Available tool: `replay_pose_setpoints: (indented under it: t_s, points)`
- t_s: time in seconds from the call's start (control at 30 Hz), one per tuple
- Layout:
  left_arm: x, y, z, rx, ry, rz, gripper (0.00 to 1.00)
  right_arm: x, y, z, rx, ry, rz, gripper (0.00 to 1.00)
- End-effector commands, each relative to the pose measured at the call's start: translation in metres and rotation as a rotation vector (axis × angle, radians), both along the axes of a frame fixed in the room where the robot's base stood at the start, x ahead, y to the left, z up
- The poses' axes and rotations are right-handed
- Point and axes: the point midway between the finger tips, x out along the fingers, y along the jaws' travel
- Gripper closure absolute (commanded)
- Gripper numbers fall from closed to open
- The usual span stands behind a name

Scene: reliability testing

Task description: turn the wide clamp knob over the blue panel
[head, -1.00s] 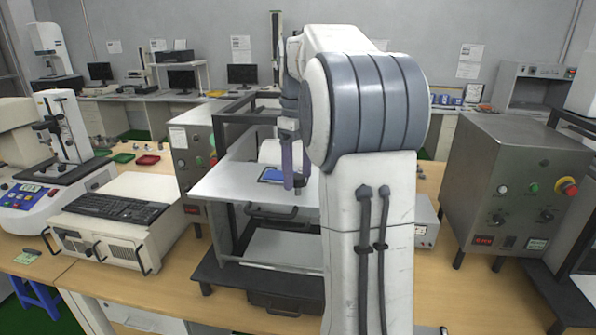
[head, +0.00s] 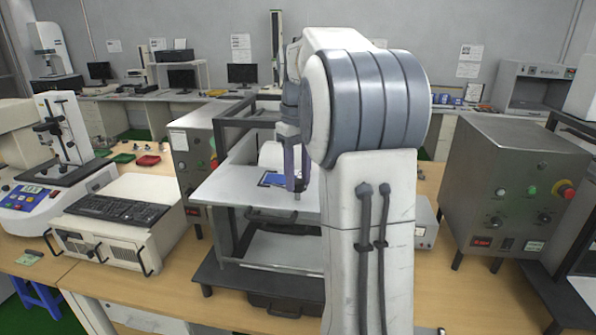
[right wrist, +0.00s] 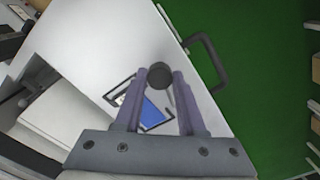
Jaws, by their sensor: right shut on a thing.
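The blue panel (head: 272,179) lies on the light grey plate of the test fixture; it also shows in the right wrist view (right wrist: 155,113) between my fingers, within a dark frame. A dark round clamp knob (right wrist: 160,75) stands above the plate near the panel. My right gripper (right wrist: 160,80) is shut on this knob, one purple-grey finger on each side of it. In the head view my right gripper (head: 298,186) points down over the plate, and its fingers and my arm hide most of the knob. My left gripper is not in view.
The fixture's plate (head: 225,190) has a dark handle at its front edge. A steel control box (head: 510,190) stands to the right, another (head: 190,150) to the left. A keyboard (head: 118,211) lies on a white unit. The bench front (head: 130,290) is clear.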

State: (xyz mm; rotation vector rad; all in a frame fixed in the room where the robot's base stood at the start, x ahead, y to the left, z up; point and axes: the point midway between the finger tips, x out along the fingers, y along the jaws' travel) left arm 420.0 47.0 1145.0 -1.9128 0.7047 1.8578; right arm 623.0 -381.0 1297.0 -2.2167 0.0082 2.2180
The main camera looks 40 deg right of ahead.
Motion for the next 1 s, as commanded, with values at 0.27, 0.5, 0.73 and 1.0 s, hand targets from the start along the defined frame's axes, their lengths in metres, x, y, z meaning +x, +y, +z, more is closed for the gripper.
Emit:
replay_pose_setpoints:
  t_s: [0.27, 0.5, 0.73, 1.0]
  points:
    - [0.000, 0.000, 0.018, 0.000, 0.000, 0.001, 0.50, 0.000, 0.001, 0.003, 0.001, 0.001, -0.260, 1.00]
    - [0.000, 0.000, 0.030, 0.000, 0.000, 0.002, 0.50, 0.000, 0.001, 0.003, 0.001, 0.000, -0.488, 1.00]
    - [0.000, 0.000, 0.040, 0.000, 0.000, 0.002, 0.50, 0.001, 0.001, 0.003, 0.001, -0.001, -0.706, 1.00]
    - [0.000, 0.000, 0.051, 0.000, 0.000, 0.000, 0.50, 0.001, 0.001, 0.002, 0.000, -0.001, -0.957, 1.00]
